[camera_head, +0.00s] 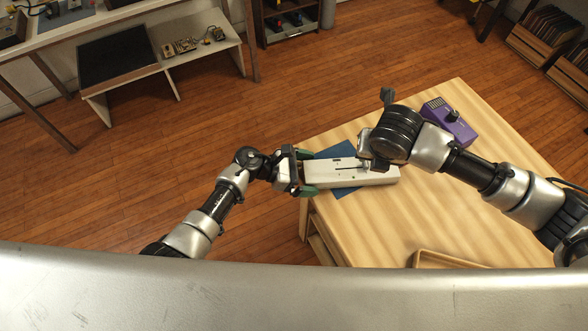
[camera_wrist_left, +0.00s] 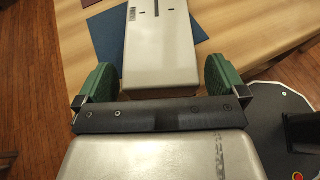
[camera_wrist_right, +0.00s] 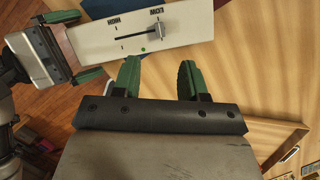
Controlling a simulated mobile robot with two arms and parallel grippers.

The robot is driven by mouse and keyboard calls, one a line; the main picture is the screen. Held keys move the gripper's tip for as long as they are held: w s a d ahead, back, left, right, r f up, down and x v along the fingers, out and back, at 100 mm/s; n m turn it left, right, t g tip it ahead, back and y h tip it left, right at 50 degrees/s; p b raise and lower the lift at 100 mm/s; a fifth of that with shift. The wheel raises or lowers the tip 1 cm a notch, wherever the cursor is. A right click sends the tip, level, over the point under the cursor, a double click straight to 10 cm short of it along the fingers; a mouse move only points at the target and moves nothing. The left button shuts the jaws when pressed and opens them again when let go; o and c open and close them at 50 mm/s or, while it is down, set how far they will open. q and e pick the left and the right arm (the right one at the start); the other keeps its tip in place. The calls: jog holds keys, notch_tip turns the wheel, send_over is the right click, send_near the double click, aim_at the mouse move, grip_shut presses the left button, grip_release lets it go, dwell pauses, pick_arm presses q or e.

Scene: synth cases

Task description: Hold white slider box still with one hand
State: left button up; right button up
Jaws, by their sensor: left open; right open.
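The white slider box (camera_head: 345,173) lies on a blue mat near the left edge of the wooden table. Its slot, HIGH and LOW labels and slider knob (camera_wrist_right: 155,30) show in the right wrist view, with the knob near the LOW end. My left gripper (camera_head: 309,172) is open at the box's left end, one green finger on each side. In the left wrist view a gap shows between the box (camera_wrist_left: 160,60) and each finger. My right gripper (camera_wrist_right: 157,78) is open and empty near the box's right part.
A purple box (camera_head: 450,122) with a dark knob stands further back on the table. The blue mat (camera_head: 342,150) shows around the white box. A wooden tray (camera_head: 440,258) lies at the table's front. The table's middle right is clear.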

pick_arm(q)
jog(key=shift+d+f, duration=0.1)
jog(key=shift+d, duration=0.2)
